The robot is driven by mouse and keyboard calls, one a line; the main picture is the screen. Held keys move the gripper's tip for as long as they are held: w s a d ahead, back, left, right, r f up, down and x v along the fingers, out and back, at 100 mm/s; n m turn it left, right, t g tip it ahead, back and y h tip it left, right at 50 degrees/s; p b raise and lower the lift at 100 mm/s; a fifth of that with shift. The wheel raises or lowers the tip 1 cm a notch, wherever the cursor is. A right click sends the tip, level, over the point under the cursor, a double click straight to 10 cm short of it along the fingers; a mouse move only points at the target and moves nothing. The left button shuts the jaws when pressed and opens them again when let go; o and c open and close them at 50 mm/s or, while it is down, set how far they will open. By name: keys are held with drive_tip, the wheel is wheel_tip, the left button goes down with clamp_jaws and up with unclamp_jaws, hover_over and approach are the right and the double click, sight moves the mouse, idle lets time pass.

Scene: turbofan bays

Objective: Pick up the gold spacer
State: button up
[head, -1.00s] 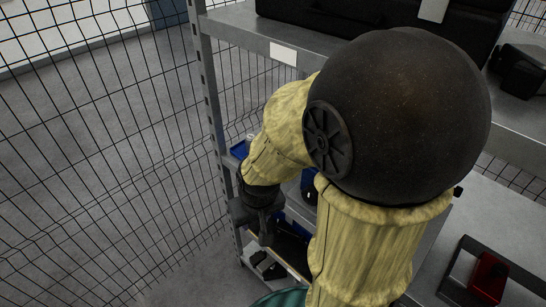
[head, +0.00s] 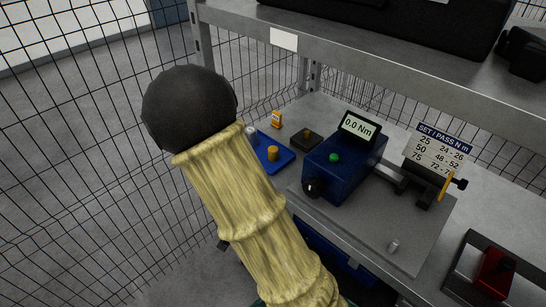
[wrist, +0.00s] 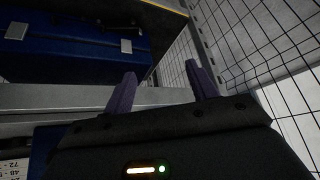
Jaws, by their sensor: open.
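A short gold spacer (head: 272,153) stands upright in a shallow blue tray (head: 284,167) on the bench in the head view. A pale silver piece (head: 252,138) is at the tray's left end, partly hidden by my arm. My gripper (wrist: 163,87) shows in the wrist view with its two purple fingers apart and nothing between them. In the head view the gripper is hidden, so its distance from the spacer cannot be told. The wrist view does not show the spacer.
A dark block with a gold-coloured peg (head: 307,136) and an orange tag (head: 277,119) stand near the tray. A blue torque tester (head: 345,165) is right of them. A shelf (head: 390,55) overhangs the bench. Wire mesh (head: 80,190) closes the left side.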

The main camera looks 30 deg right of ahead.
drive_tip(key=w+d+f+m+t+h+b, duration=0.2)
drive_tip(key=w+d+t+h, duration=0.1)
drive_tip(key=d+h, duration=0.15)
drive_tip(key=r+t+h, duration=0.2)
drive_tip(key=r+h, duration=0.1)
drive_tip(key=r+t+h, duration=0.2)
drive_tip(key=shift+w, duration=0.4)
drive_tip(key=p, duration=0.3)
approach(272, 154)
drive_tip(key=x, duration=0.5)
drive_tip(key=shift+s+d, duration=0.1)
